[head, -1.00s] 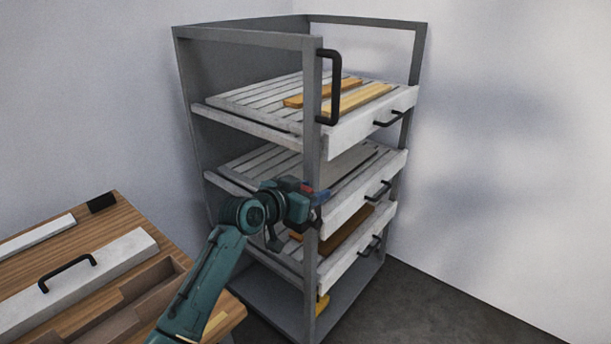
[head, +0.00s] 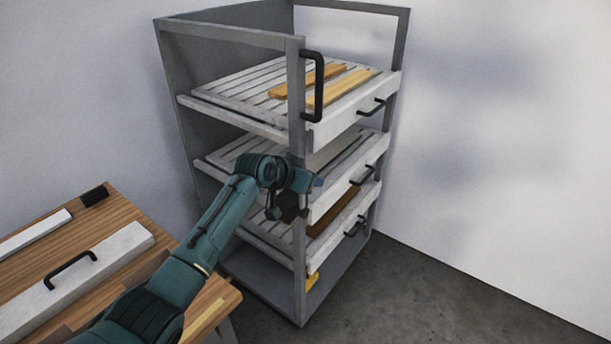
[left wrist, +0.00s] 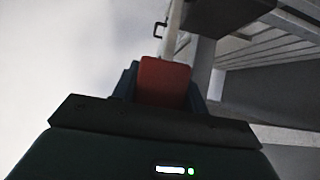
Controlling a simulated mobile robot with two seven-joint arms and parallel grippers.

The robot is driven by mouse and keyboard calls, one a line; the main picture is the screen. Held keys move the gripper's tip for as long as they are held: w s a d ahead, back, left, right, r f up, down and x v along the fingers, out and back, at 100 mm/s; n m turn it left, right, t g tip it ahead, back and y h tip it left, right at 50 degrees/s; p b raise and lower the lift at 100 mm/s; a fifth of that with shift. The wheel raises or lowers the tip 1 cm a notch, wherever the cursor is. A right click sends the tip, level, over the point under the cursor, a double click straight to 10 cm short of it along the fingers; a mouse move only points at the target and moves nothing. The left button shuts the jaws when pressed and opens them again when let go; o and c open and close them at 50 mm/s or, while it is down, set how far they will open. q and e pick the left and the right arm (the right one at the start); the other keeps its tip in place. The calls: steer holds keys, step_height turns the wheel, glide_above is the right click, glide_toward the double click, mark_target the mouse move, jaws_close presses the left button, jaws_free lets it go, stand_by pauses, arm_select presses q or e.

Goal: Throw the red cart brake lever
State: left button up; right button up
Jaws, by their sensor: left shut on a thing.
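The red brake lever (left wrist: 164,82) shows in the left wrist view as a red block between the blue fingers of my left gripper. My left gripper (head: 316,181) is shut on it, beside the front corner post of the grey cart (head: 296,230) at about the middle shelf's height. In the head view my own wrist and the post hide most of the grip, and the red of the lever cannot be made out. My right gripper is in neither view.
The cart holds slatted drawers with black handles; wooden strips (head: 340,88) lie on the top one. A black upright handle (head: 319,88) is on the corner post. A wooden table (head: 130,220) with a white handled block (head: 100,262) stands at lower left. The floor (head: 420,300) right of the cart is clear.

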arm_select(q)
steer(key=o, duration=1.4)
steer(key=shift+r, duration=0.1)
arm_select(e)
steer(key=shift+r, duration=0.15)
